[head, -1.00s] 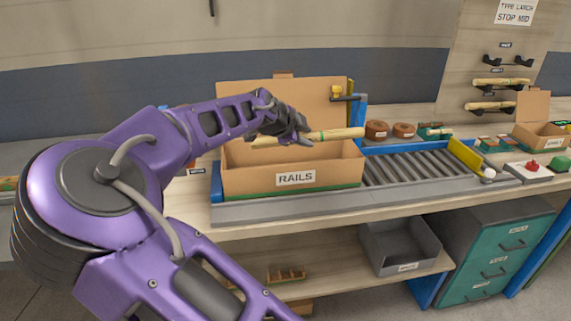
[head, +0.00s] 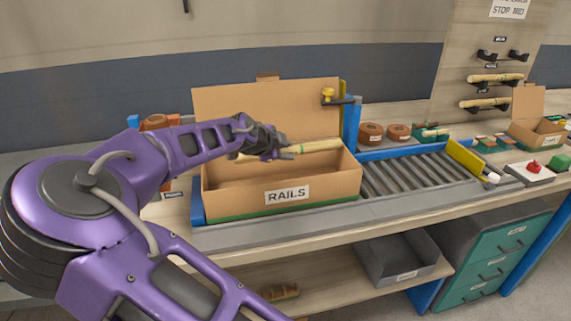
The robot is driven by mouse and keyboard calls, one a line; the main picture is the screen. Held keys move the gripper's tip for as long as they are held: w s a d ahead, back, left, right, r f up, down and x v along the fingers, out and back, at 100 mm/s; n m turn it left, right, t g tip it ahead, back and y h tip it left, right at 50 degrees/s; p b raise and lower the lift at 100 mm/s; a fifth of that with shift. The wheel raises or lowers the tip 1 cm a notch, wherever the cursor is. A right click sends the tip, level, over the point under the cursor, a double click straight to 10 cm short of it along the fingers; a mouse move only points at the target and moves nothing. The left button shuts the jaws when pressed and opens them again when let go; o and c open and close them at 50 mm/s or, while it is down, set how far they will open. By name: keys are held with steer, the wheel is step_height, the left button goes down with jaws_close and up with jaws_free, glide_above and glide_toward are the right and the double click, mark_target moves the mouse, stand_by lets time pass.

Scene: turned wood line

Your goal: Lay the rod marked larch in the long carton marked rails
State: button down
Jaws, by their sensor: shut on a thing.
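The long open carton marked RAILS (head: 250,206) stands on the bench with its back flap up. The rod lies lengthwise along the carton, tilted slightly up to the right. It appears at about the height of the carton's rim, within its opening. The rod's left part is partly hidden by my gripper. No larch marking can be read on the rod.
A roller conveyor (head: 415,172) with a yellow stop bar (head: 468,160) runs right of the carton. A yellow-topped post fitting (head: 329,95) stands behind the carton's right end. Other rods (head: 495,78) rest on wall hooks. A smaller carton (head: 538,131) stands at the far right.

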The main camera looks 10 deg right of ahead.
steer(key=shift+f, duration=1.7)
steer(key=shift+f+b, duration=0.6)
steer(key=shift+f, duration=0.05)
steer(key=c, duration=0.5)
jaws_free()
steer(key=shift+r, duration=0.15)
